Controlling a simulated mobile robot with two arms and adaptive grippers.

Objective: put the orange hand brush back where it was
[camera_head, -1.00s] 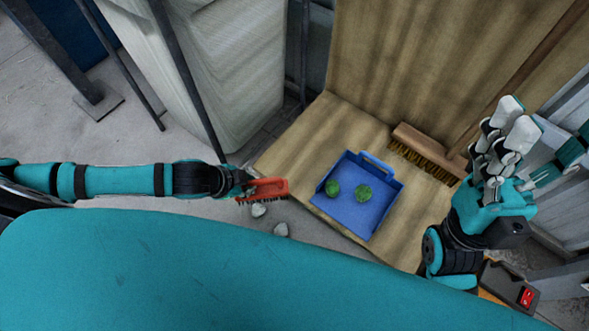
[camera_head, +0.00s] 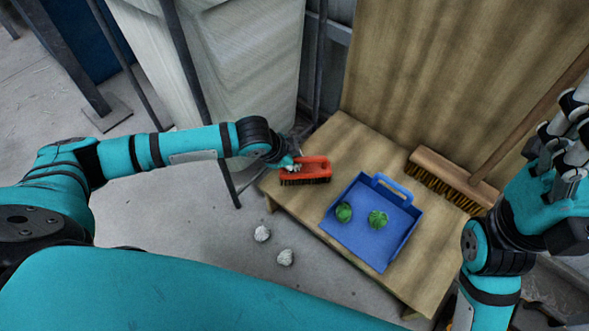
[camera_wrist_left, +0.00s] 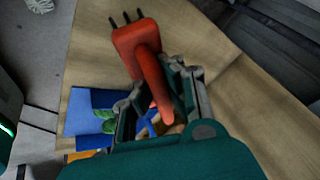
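The orange hand brush (camera_head: 315,169) is at the left end of the wooden bench (camera_head: 320,138), with its dark bristles facing down. I cannot tell whether the bristles touch the bench. My left gripper (camera_head: 291,167) is at the left end of the brush. In the left wrist view the brush (camera_wrist_left: 138,42) has its handle between the fingers of my left gripper (camera_wrist_left: 158,100), which is shut on it. My right gripper (camera_head: 562,140) is at the right edge, fingers spread and empty, partly cut off by the frame.
A blue dustpan (camera_head: 350,232) with two green lumps (camera_head: 377,219) lies on the bench, right of the brush. A broom head (camera_head: 450,178) stands behind it. Two pale lumps (camera_head: 285,257) lie on the floor. A dark post stands left of the bench.

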